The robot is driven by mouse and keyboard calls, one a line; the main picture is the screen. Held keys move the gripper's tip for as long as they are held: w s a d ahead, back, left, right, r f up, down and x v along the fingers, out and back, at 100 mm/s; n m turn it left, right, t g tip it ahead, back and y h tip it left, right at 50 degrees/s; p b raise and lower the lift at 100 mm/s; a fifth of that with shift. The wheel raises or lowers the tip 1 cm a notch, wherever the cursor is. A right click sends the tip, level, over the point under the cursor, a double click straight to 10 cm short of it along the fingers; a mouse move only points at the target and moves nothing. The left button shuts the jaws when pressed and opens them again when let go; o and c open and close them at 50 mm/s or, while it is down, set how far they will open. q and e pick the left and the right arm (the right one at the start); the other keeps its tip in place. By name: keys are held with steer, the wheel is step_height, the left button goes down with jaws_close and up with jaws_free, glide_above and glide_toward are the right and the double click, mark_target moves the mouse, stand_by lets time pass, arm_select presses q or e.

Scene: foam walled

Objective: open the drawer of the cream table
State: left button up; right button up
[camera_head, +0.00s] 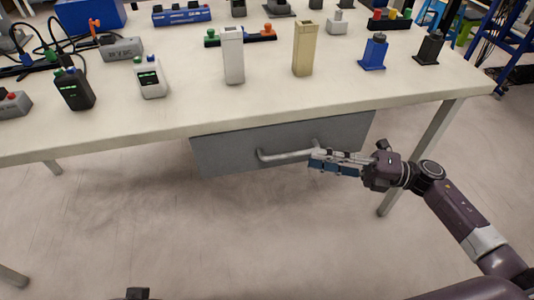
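The cream table (300,96) spans the view, with its front edge running across the middle. Its grey drawer (225,154) hangs under the tabletop and appears closed. A silver bar handle (283,157) is fixed to the drawer front. My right gripper (316,161) reaches in from the right, with its fingers at the right end of the handle. I cannot tell whether the fingers touch or enclose the handle, or how far apart they are. My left gripper does not show clearly; only a small dark part appears at the bottom edge.
On the tabletop stand a white block (232,56), a beige block (304,50), a blue device (374,52) and several small meters and connectors. A table leg (425,150) stands right of the drawer, behind my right arm. The floor (200,240) in front is clear.

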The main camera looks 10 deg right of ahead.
mark_target(290, 153)
steer(key=shift+x, duration=3.95)
jaws_close()
